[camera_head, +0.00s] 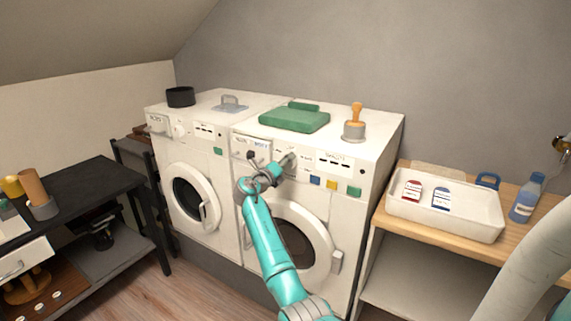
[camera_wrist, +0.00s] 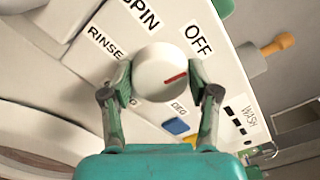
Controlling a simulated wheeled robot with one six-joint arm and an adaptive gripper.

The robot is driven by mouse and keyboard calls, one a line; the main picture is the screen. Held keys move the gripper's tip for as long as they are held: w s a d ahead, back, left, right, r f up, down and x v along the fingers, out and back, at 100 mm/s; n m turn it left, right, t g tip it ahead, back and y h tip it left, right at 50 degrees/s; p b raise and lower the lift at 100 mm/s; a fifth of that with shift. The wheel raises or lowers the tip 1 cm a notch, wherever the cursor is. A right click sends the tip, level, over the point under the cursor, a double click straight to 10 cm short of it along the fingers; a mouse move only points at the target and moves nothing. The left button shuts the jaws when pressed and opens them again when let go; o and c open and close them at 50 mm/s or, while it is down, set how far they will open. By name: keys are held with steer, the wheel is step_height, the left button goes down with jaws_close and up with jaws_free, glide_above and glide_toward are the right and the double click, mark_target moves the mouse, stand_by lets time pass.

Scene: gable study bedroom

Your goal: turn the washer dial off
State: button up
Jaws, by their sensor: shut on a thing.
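The washer dial (camera_wrist: 152,72) is a round white knob with a red mark, seen in the wrist view. The mark points right and slightly up. The OFF label (camera_wrist: 198,40) is at the dial's upper right, SPIN at its top and RINSE at its left. My gripper (camera_wrist: 160,78) is shut on the dial, with one finger on each side. In the head view my gripper (camera_head: 286,165) is at the front panel of the right-hand washer (camera_head: 362,150) and hides the dial.
Blue, yellow and green buttons sit right of my gripper on the panel. A second washer (camera_head: 176,150) stands at left.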

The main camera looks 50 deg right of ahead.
steer(key=shift+f, duration=0.1)
steer(key=o, duration=1.2)
steer(key=shift+c, duration=0.2)
steer(key=a, duration=1.2)
steer(key=shift+s, duration=0.4)
